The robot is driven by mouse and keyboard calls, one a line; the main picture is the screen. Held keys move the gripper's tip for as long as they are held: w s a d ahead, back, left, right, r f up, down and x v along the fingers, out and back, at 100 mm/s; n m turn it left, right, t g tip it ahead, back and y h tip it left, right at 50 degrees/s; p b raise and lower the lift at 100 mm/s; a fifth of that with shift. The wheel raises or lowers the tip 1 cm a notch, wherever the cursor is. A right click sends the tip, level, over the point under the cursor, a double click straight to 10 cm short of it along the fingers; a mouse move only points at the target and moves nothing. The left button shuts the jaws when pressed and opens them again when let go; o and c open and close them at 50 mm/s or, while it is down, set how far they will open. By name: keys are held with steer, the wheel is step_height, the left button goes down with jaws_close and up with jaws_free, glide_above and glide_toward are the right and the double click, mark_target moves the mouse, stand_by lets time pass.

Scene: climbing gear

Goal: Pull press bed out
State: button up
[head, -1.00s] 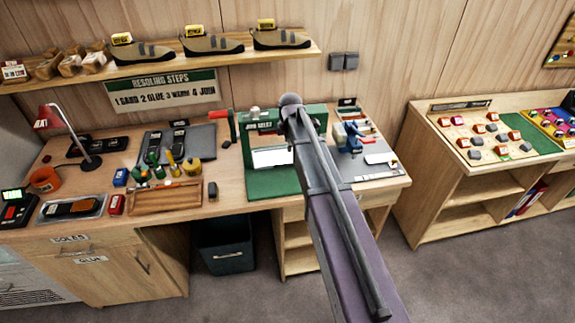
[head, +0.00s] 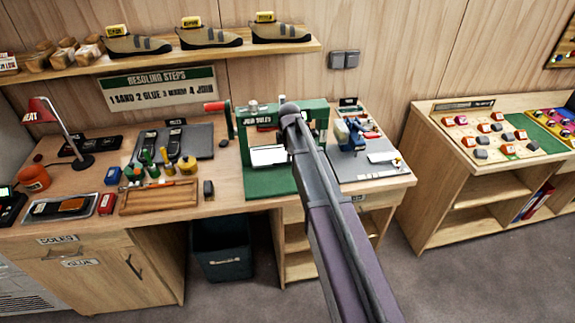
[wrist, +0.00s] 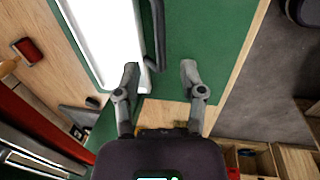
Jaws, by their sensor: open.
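The press is a green machine (head: 258,119) with a lettered label on its front and a red-handled lever at its left; it stands on the workbench. Its bed is a white slab (head: 268,156) low in the press opening, above a green base (head: 270,184). My arm covers the press's right part and hides my gripper in the head view. In the wrist view the white bed (wrist: 103,38) lies at upper left, with a dark grey bar handle (wrist: 156,35) along its edge. My gripper (wrist: 160,76) is open, its fingers apart over the green base, left fingertip close to the bed's edge. Contact cannot be told.
Glue bottles (head: 170,163), a wooden tray (head: 158,197) and a red lamp (head: 62,130) stand left of the press. A blue tool (head: 350,133) on a grey mat is at its right. Open floor lies in front of the bench, with a dark bin (head: 222,248) underneath.

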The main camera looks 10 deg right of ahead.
mark_target(287, 163)
steer(key=shift+w+f+b, duration=0.25)
steer(key=shift+f+b, duration=0.8)
steer(key=shift+f, duration=0.15)
steer(key=shift+w+f+b, duration=0.2)
steer(key=shift+f+b, duration=0.8)
steer(key=shift+f, duration=0.15)
jaws_close()
